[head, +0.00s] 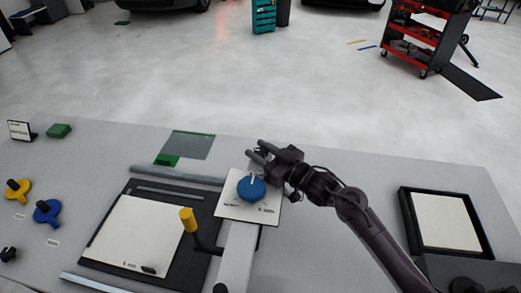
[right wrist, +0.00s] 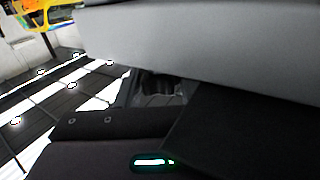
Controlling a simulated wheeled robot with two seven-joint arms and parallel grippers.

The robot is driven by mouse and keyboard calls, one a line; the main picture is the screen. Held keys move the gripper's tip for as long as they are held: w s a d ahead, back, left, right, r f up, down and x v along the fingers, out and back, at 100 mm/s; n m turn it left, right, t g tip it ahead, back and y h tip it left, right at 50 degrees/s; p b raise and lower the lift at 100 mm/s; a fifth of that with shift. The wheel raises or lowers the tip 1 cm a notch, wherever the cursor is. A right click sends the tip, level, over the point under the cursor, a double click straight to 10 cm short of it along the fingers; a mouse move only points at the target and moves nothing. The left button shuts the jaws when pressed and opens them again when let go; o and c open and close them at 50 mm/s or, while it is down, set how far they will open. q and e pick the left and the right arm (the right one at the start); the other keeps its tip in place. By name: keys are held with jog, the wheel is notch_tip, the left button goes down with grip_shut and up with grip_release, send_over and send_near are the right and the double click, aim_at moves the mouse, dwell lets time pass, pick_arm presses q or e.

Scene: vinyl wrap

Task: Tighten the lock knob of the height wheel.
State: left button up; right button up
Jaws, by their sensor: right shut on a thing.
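The blue height wheel (head: 251,188) with a pale pointer sits on a white labelled plate (head: 233,209) at the middle of the bench. My right gripper (head: 262,152) is just behind and right of the wheel, its two grey fingers pointing up and left. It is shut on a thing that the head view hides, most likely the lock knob. In the right wrist view a big grey surface (right wrist: 210,50) fills the top, and a small dark part (right wrist: 160,85) shows under it, too unclear to name. My left gripper is out of view.
A yellow-topped crank (head: 187,220) stands left of the plate, beside a black board with a white sheet (head: 135,235). Yellow (head: 18,191) and blue (head: 47,211) knobs lie at the far left. A black-framed tray (head: 407,220) is at the right.

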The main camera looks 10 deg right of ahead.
aim_at(266, 156)
jog(key=o, duration=0.9)
jog(key=shift+o, duration=0.2)
jog(key=shift+d, duration=0.1)
jog(key=b+v, duration=0.2)
jog(key=v, duration=0.4)
jog(key=shift+s+d+f, duration=0.1)
jog(key=shift+s+f, duration=0.05)
jog(key=shift+s, duration=0.05)
jog(key=shift+s+d+r+b, duration=0.2)
jog(key=shift+s+d+b, duration=0.15)
jog(key=shift+s, duration=0.15)
jog(key=shift+o, duration=0.3)
